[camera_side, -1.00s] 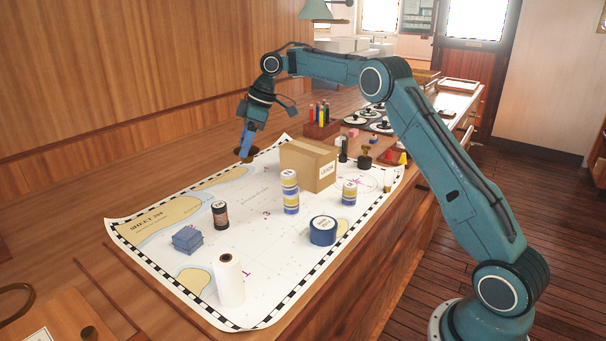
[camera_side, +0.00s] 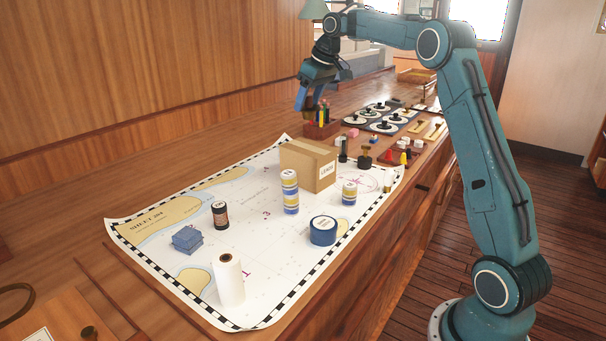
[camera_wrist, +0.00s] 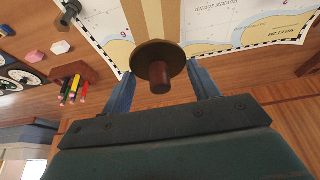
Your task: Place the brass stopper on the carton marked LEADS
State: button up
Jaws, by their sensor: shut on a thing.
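The brass stopper (camera_wrist: 151,49), a round brass disc with a dark reddish-brown peg, is between my fingers in the wrist view. My gripper (camera_side: 304,103) is shut on it and raised above the counter, behind the carton in the side view. The stopper is hard to make out there. The carton marked LEADS (camera_side: 322,172) is a closed tan cardboard box standing on the chart.
A pencil rack (camera_side: 322,130) stands close below my gripper. On the chart (camera_side: 262,200) are striped tins (camera_side: 290,192), a blue tape roll (camera_side: 323,231), a dark jar (camera_side: 220,215), blue blocks (camera_side: 187,239) and a white roll (camera_side: 228,280). Dark stamps (camera_side: 365,156) stand right of the carton.

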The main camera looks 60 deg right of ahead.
aim_at(311, 119)
jog(key=shift+f, duration=4)
jog(key=shift+f, duration=0.15)
jog(key=o, duration=1)
jog(key=v, duration=1.1)
jog(key=shift+s+r, duration=0.25)
jog(key=shift+r, duration=0.35)
jog(key=shift+a, duration=0.1)
